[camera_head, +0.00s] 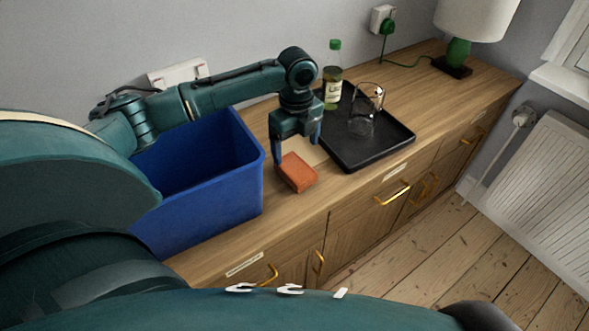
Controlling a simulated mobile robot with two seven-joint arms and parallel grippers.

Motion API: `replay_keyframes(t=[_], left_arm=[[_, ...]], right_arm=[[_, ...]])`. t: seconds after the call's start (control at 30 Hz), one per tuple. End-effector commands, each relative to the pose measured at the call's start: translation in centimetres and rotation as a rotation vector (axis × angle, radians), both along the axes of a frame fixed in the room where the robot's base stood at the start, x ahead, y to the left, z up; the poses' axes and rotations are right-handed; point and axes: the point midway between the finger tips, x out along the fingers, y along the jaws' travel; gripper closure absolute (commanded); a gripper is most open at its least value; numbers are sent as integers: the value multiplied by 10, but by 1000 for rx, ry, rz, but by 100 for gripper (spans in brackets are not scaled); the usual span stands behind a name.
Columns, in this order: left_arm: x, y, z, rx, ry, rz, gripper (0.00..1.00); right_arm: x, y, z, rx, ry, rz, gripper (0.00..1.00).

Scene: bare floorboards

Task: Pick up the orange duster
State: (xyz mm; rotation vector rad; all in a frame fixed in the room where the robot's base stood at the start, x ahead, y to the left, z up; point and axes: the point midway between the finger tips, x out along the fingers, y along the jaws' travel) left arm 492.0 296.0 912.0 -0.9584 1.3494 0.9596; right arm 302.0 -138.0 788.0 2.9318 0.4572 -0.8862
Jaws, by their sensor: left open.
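The orange duster (298,173) is a small block lying on the wooden cabinet top, between the blue bin and the black tray. My left gripper (297,152) reaches in from the left and points down just above and behind the duster. Its two blue-tipped fingers are apart, with no object visibly held between them. The left fingertip is close to the duster's back left edge; I cannot tell whether it touches. My right gripper does not show.
A blue bin (200,207) stands left of the duster. A black tray (385,148) on the right carries a green-capped bottle (332,80) and a clear glass jug (364,115). A lamp (458,55) stands at the far right end. The cabinet's front edge is near the duster.

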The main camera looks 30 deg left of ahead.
Motion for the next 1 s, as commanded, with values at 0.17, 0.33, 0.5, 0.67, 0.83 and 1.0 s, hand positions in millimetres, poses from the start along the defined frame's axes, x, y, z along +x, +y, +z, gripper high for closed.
replay_keyframes(t=[0.17,0.33,0.5,0.67,0.83,1.0], left_arm=[[0,0,-22,0,1,1,15],[0,0,-34,1,2,1,15],[0,2,-60,0,3,1,15],[0,2,-76,0,0,1,15],[0,2,-77,0,-1,0,15],[0,2,-77,0,-1,0,23]], right_arm=[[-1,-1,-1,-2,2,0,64],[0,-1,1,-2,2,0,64],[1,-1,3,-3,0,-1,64],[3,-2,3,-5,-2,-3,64],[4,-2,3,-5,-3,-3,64],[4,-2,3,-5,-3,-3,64]])
